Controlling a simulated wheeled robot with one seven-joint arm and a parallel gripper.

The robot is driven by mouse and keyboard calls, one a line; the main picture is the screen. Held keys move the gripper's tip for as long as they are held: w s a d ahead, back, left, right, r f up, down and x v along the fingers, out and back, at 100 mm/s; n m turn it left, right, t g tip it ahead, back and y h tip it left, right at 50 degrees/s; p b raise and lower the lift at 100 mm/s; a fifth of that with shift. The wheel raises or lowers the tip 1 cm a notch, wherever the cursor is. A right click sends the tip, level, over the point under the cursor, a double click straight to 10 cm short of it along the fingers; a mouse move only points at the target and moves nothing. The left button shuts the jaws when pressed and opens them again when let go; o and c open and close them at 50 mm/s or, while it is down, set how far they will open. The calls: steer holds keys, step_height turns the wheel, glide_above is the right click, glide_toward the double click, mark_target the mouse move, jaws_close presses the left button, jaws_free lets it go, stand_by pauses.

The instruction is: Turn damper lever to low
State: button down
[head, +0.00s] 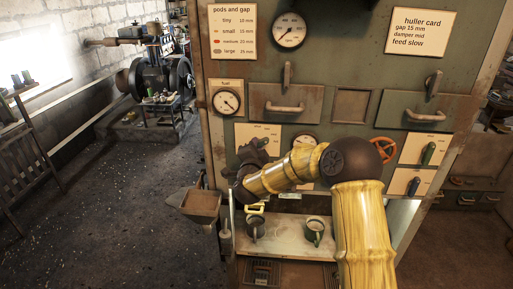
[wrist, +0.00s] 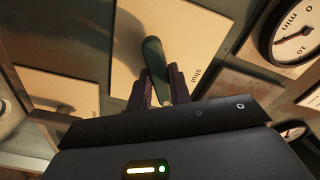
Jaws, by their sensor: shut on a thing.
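A dark green lever (wrist: 153,58) stands out from a cream plate (wrist: 205,30) in the wrist view. The word "shut" is printed on the plate beside the lever. My gripper (wrist: 161,88) has its two dark fingers on either side of the lever and is shut on it. No name for this lever is readable. In the head view my gripper (head: 252,155) is at a cream plate (head: 258,132) on the left part of the machine front, and my wrist hides the lever there.
A round gauge (wrist: 297,35) is close on the right in the wrist view. In the head view, a green lever (head: 428,153), a blue lever (head: 413,186) and an orange handwheel (head: 383,150) are at the right. A shelf (head: 285,240) with mugs is below my arm.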

steer(key=shift+n+b, duration=0.35)
steer(key=shift+n, duration=0.15)
steer(key=shift+n+b, duration=1.05)
steer(key=shift+n, duration=1.45)
steer(key=c, duration=1.3)
jaws_free()
steer(key=shift+s, duration=0.1)
steer(key=s+b, duration=0.1)
steer(key=s, duration=0.4)
steer(key=s+b, duration=0.2)
steer(key=s, duration=0.4)
steer(key=s+b, duration=0.1)
steer(key=s, duration=0.5)
steer(key=shift+s+a+b, duration=0.15)
steer(key=shift+a+b, duration=0.15)
steer(key=shift+b, duration=0.1)
